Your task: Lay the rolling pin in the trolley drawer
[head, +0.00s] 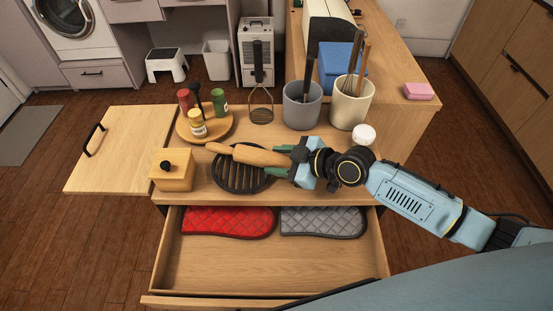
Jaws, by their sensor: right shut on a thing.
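The wooden rolling pin (256,155) lies level above the dark round trivet on the trolley top, with one handle (219,148) pointing left. My right gripper (290,159) is shut on its right end; the fingers hide that end. I cannot tell whether the pin touches the trivet. The trolley drawer (240,277) is pulled open below, toward me. A red quilted mitt (227,221) and a grey quilted mitt (323,221) lie along its back. My left gripper is not in view.
On the trolley top stand a wooden box (173,170), a round wooden tray (219,133) with jars, a grey crock (302,106), a cream crock (350,103) and a masher (261,108). A side leaf (125,155) extends left. The drawer's front half is bare.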

